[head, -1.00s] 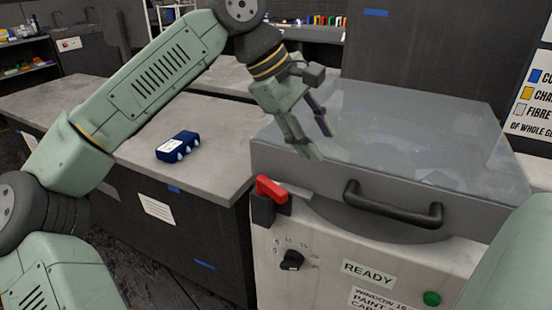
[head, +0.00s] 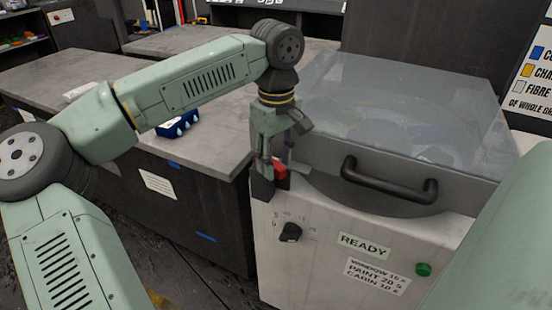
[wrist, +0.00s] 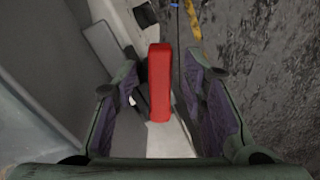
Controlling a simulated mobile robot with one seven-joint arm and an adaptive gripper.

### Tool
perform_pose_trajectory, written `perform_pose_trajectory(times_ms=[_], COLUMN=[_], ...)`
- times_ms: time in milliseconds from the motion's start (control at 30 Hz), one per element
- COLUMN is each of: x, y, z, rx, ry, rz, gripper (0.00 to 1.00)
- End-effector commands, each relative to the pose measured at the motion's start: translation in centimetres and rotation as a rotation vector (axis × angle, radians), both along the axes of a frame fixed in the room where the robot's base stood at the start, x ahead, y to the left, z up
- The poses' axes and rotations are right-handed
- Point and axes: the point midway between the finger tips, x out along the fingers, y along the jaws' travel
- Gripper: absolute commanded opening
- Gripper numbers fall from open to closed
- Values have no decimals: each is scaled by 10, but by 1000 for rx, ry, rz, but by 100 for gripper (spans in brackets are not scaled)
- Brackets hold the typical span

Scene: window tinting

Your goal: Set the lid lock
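The lid lock is a red lever (head: 280,169) on a dark mount (head: 262,187) at the front left corner of the machine. The clear lid (head: 415,110) is down, with a black handle (head: 390,182) on its front. My gripper (head: 276,165) points down over the lever and partly hides it in the head view. In the wrist view the red lever (wrist: 160,85) stands between the two fingers of my gripper (wrist: 163,105), with a gap visible on each side. The gripper is open around the lever.
The machine front carries a black dial (head: 290,232), a READY label (head: 364,246) and a green button (head: 423,269). A blue object (head: 178,124) lies on the grey worktop (head: 215,145) to the left, below my arm.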

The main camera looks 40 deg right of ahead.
Motion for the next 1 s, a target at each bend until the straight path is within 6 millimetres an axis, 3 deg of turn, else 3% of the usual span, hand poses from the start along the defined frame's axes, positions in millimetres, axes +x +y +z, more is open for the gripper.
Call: perform_pose_trajectory(times_ms=[367, 900, 1000], x=[0, 0, 0], y=[0, 0, 0], z=[-7, -7, -7], rx=[-1, -1, -1], ry=[-1, 0, 0], rz=[1, 1, 1], gripper=[38, 3, 0])
